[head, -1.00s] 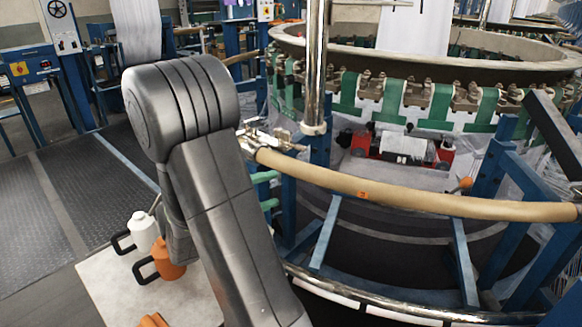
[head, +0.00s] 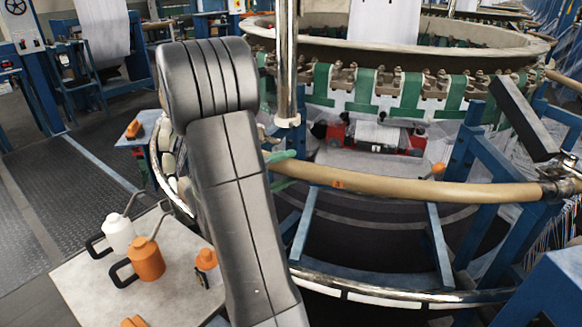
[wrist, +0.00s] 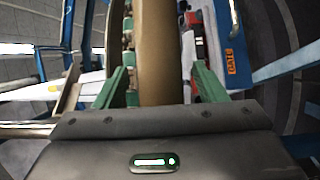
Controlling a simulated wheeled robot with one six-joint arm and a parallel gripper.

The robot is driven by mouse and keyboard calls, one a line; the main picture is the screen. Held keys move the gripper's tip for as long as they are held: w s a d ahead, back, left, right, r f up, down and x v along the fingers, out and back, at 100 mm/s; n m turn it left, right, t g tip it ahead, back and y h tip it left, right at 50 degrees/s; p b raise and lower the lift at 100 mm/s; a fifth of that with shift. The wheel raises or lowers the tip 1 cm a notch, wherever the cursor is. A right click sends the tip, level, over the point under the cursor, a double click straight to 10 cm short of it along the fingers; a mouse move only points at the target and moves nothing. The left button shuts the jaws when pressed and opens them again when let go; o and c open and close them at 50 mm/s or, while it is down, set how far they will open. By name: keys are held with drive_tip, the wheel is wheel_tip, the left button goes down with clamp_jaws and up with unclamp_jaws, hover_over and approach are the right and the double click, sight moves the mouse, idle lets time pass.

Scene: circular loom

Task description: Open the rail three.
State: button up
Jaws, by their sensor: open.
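The tan rail (head: 400,189) with a small orange label marked 3 runs across the front of the loom. Its right end meets a metal fitting (head: 556,190), and its left end is hidden behind my arm. My gripper (head: 286,170) is at the left part of the rail, with one green finger above it and one below. In the wrist view the rail (wrist: 156,50) passes between the two open green fingers of my gripper (wrist: 162,82). A gap shows beside the rail on both sides near the fingers.
A chrome post (head: 287,65) stands just behind the gripper. The round loom (head: 480,58) is behind the rail, with blue frames (head: 470,170) at the right. A small table (head: 75,285) with a white can (head: 118,232) and orange cans stands at the lower left. Dark floor lies beyond.

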drive_tip(key=shift+x, duration=0.9)
